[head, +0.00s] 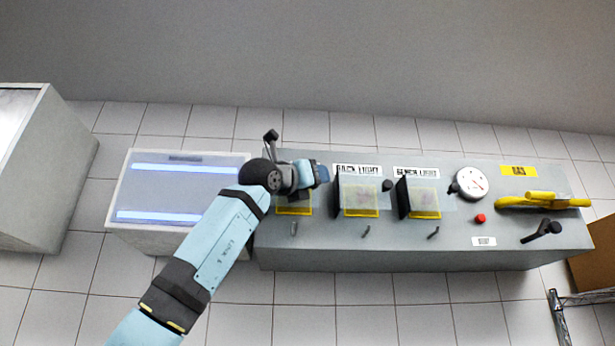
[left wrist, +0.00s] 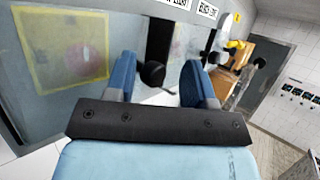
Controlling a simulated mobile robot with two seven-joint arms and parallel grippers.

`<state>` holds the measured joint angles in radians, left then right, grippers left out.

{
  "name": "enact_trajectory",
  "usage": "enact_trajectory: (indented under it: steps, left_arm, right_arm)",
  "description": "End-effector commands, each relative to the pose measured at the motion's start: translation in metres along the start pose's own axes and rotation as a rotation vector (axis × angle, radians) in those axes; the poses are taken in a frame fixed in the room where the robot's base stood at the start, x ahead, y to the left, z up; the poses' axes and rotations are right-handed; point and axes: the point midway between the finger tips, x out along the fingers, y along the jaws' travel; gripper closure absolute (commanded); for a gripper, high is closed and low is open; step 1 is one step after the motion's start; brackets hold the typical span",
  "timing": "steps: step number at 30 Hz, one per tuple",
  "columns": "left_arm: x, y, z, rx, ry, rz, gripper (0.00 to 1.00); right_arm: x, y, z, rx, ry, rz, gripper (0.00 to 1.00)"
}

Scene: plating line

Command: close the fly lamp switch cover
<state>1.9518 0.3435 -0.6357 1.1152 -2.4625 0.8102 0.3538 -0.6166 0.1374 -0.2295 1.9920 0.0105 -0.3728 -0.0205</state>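The leftmost yellow-framed switch cover (head: 294,211) is on the grey panel in the head view, partly hidden by my left arm. Its label is hidden, so I cannot read whether it is the fly lamp's. My left gripper (head: 322,174) is above and right of this frame, near the back light label. In the left wrist view the two blue fingers of my left gripper (left wrist: 158,78) are apart with nothing held. A black knob (left wrist: 152,73) shows between them, farther off. A yellow-framed clear cover (left wrist: 66,80) shows at the left there. My right gripper is not in view.
Two more yellow-framed covers, the middle one (head: 360,213) and the right one (head: 425,215), stand along the grey panel (head: 400,251). A gauge (head: 471,182), a red button (head: 480,218) and a yellow handle (head: 543,201) are farther right. A box with blue-lit tubes (head: 180,190) stands left.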

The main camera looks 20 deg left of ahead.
Motion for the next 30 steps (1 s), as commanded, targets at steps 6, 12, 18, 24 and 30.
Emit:
enact_trajectory:
  steps: [6, 12, 18, 24, 30]
  left_arm:
    - [0.001, 0.001, 0.001, 0.001, -0.003, 0.001, 0.49]
    - [-0.016, 0.002, -0.002, 0.001, -0.003, 0.002, 0.49]
    - [-0.061, 0.003, -0.003, 0.002, -0.006, 0.003, 0.49]
    - [-0.107, 0.002, 0.001, 0.001, -0.006, 0.002, 0.49]
    - [-0.137, 0.003, 0.004, 0.0, -0.007, 0.002, 0.49]
  right_arm:
    - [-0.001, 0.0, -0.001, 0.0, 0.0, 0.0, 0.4]
    - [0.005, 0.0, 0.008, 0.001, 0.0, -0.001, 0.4]
    - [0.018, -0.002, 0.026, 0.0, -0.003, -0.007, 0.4]
    - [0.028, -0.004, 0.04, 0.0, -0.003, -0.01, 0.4]
    - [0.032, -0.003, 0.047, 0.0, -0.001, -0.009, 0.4]
